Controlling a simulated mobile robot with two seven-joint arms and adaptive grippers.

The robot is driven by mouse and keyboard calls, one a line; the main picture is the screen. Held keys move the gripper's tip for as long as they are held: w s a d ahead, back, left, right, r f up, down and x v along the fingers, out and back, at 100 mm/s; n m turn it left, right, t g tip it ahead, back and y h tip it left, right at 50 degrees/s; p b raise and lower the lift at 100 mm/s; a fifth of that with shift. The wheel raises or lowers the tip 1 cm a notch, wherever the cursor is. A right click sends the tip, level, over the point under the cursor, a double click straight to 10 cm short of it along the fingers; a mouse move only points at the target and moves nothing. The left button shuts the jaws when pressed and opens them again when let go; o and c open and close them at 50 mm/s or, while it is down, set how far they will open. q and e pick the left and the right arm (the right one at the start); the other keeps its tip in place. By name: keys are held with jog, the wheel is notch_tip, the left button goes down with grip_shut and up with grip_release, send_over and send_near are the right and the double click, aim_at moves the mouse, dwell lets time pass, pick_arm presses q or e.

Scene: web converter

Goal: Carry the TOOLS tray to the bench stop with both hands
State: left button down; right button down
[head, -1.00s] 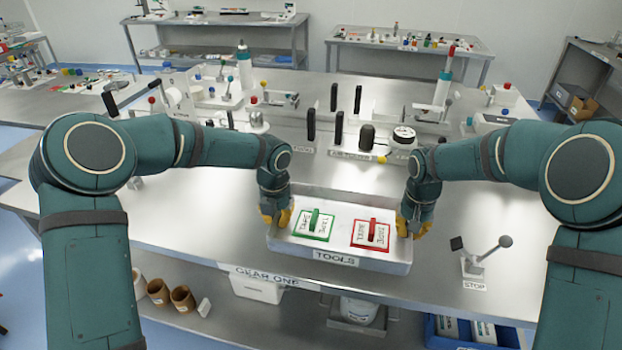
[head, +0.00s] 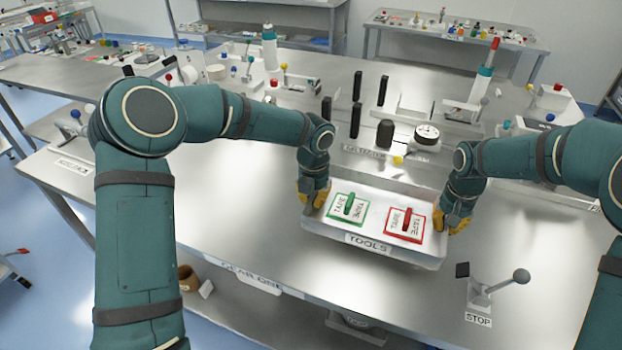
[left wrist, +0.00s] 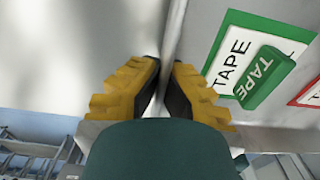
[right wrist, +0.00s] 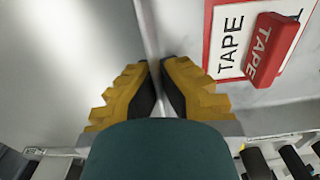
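The TOOLS tray (head: 420,254) is a shallow grey-white tray with a TOOLS label on its front. It holds a green tape piece (head: 349,206) on a green-bordered card and a red tape piece (head: 406,220) on a red-bordered card. My left gripper (head: 315,197) is at the tray's left wall, its yellow fingers on either side of the wall (left wrist: 172,40). My right gripper (head: 452,222) pinches the right wall (right wrist: 150,35) the same way. The bench stop (head: 479,295), with a STOP label, stands to the right of the tray. Whether the tray touches the bench is hard to tell.
Behind the tray stand black posts (head: 356,118), a dark cylinder (head: 385,134) and a round dial (head: 427,133). The bench's front edge runs just before the tray. Bare bench (head: 230,200) lies to the left. A short clear strip separates tray and stop.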

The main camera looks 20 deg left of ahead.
pick_arm(q)
jog(key=shift+w+d+f, duration=0.15)
jog(key=shift+w+f, duration=0.05)
jog(key=shift+f, duration=0.2)
pick_arm(e)
jog(key=shift+w+d+f, duration=0.1)
jog(key=shift+w+f, duration=0.1)
jog(key=shift+f, duration=0.2)
pick_arm(q)
jog(key=shift+w+d+r, duration=0.1)
jog(key=shift+w, duration=0.05)
pick_arm(e)
jog(key=shift+w+d, duration=0.1)
jog(key=shift+w, duration=0.05)
jog(key=shift+r, duration=0.1)
pick_arm(q)
jog(key=shift+f+b, duration=0.2)
jog(key=shift+b, duration=0.1)
pick_arm(e)
jog(key=shift+f, duration=0.2)
